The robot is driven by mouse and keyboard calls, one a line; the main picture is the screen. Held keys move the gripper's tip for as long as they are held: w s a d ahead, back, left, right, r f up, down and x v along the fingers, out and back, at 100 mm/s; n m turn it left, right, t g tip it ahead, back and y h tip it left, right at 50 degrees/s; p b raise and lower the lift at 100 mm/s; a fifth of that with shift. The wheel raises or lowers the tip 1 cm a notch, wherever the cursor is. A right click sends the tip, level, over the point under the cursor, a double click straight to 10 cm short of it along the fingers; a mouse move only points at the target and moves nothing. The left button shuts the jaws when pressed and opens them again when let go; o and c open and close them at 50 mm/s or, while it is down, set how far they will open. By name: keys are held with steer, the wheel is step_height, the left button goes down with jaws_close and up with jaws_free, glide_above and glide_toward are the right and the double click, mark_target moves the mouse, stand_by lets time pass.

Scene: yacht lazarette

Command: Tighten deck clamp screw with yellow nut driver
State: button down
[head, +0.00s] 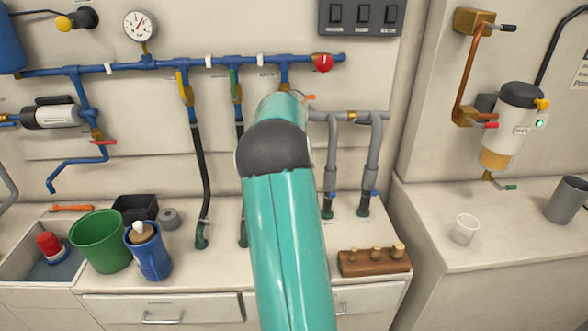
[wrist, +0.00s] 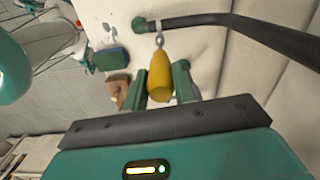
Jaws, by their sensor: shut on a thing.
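In the wrist view my gripper (wrist: 162,77) is shut on the yellow nut driver (wrist: 160,72), with one green finger on each side of its handle. The driver's short metal shaft (wrist: 159,38) points away from my gripper, toward a dark hose (wrist: 235,22) with a green end fitting (wrist: 140,24). The shaft's tip is beside the hose near that fitting; I cannot tell whether it touches a clamp screw. In the head view my own teal arm hides the gripper and driver.
Blue pipes (head: 110,68) with valves run along the wall, with grey hoses (head: 373,165) to the right. On the counter stand a green bucket (head: 100,240), a blue container (head: 148,252) and a wooden plug block (head: 375,262). The right counter holds a clear cup (head: 464,229).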

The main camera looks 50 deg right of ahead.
steer(key=shift+f, duration=1.05)
stand_by(0.4)
steer(key=m, duration=0.3)
steer(key=shift+m, duration=0.4)
steer(key=m, duration=0.3)
steer(key=shift+r, duration=2.5)
